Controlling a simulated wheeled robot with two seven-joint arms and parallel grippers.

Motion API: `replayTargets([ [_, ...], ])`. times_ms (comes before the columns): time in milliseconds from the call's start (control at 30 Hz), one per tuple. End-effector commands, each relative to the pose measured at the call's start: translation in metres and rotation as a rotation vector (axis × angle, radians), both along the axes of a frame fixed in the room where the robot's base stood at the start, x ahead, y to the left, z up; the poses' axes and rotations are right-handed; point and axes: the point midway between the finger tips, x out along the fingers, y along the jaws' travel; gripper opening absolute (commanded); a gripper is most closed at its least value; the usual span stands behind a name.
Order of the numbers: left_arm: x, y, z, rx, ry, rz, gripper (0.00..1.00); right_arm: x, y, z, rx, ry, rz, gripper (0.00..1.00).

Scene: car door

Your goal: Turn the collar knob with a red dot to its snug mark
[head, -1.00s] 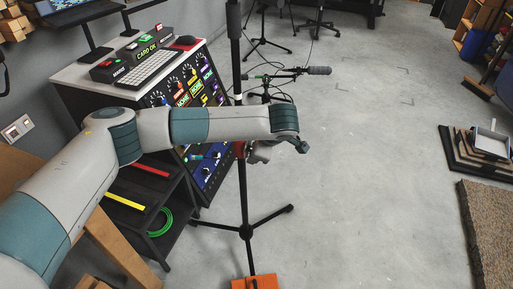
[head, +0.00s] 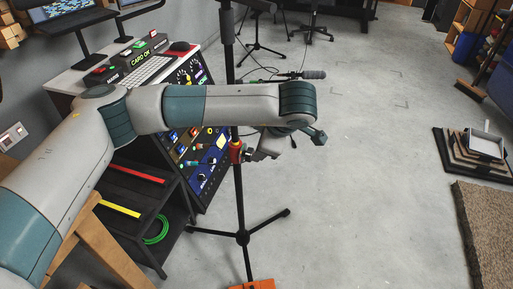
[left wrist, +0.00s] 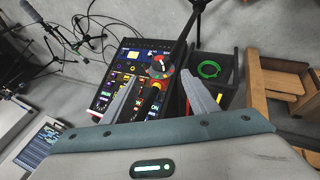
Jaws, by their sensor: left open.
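A black stand pole (head: 240,195) stands upright on tripod legs in the head view. A red collar (head: 236,152) sits partway up it, just below my left forearm. In the left wrist view, a round knob (left wrist: 160,66) with red and white marks shows on the stand. My left gripper (left wrist: 160,76) is open, with its two grey fingers on either side of the knob in the picture. I cannot tell whether they touch it. In the head view, my left gripper (head: 256,154) is partly hidden under the wrist, just right of the collar. The exact dot and snug mark are too small to make out.
A control console (head: 205,155) with knobs and labels stands behind the stand on the left. A black shelf (head: 125,185) holds a green cable coil (head: 157,226). A microphone (head: 313,75) is behind the arm. The floor to the right is clear up to stacked trays (head: 470,150).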

Motion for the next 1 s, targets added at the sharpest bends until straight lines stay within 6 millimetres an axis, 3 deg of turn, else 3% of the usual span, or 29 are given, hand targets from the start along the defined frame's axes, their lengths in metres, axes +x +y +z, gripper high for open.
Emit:
replayTargets([
  [200,-0.018,-0.010,0.033,-0.002,-0.003,-0.001,0.54,0.000,0.003,0.001,0.006,-0.006,0.003,0.31],
  [400,-0.028,-0.014,0.047,0.000,-0.001,0.000,0.54,-0.001,0.004,0.001,0.009,-0.011,0.004,0.31],
  [1000,-0.030,-0.015,0.050,-0.002,0.001,0.000,0.54,0.003,0.000,0.000,0.001,-0.015,0.003,0.31],
])
